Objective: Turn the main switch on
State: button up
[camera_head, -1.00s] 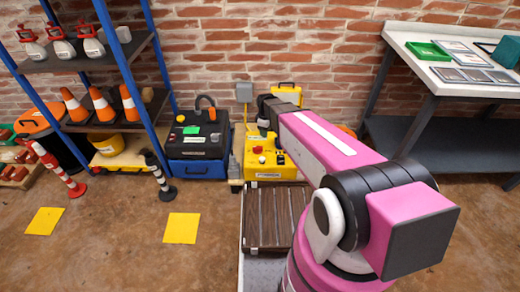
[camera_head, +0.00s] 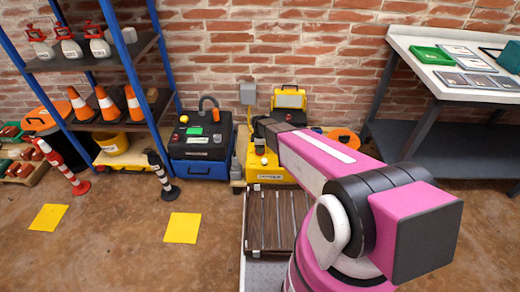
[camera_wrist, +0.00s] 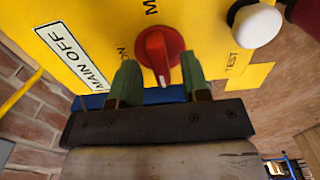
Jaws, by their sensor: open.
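My gripper (camera_wrist: 155,85) is open, with one green fingertip on each side of the knob's near edge. I cannot tell whether the fingertips touch it. In the head view my arm and gripper cover part of the box, and the red knob is hidden.
A white round button (camera_wrist: 256,24) stands up from the panel beside the knob, near the word TEST. A black and blue case (camera_head: 198,148) stands left of the box.

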jog(key=shift+f, duration=0.55)
grip_shut()
